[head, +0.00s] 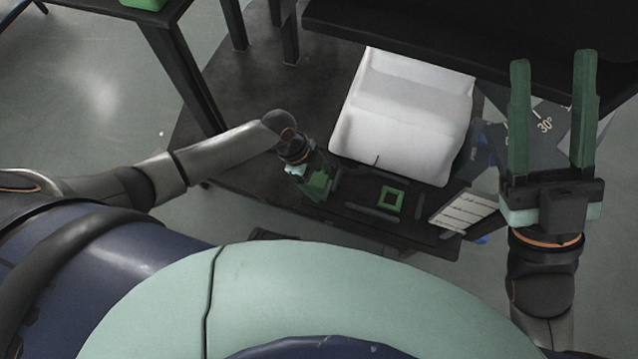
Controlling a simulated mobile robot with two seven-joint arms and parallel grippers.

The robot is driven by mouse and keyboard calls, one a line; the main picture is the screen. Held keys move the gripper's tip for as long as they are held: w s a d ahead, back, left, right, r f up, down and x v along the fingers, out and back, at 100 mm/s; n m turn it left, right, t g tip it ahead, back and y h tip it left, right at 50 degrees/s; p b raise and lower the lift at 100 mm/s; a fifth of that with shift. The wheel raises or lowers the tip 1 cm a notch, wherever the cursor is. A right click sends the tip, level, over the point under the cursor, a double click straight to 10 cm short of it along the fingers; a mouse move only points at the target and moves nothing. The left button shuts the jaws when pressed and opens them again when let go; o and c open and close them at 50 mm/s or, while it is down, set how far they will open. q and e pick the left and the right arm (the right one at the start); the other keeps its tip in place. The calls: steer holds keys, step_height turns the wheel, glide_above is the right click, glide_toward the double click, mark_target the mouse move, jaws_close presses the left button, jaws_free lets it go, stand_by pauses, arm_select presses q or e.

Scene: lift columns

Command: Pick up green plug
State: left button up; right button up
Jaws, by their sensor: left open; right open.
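The green plug (391,200) is a small square green piece with a dark opening in its middle. It lies on the dark table, below the white moulded tray in the picture. My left gripper (321,186) is to the left of the plug and apart from it. Its green fingers are small and foreshortened, with nothing visible held in them. My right gripper (553,62) is far to the right and nearer the camera. Its two long green fingers are spread wide and empty.
The white tray (405,115) stands on the dark table (245,88). Thin dark bars (370,212) lie around the plug. A pale striped panel (463,210) is to the right. A dark raised edge (400,35) runs along the top. Another green object (144,4) sits at the upper left.

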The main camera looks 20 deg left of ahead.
arm_select(q)
steer(key=shift+r, duration=0.1)
jaws_close()
stand_by(0.6)
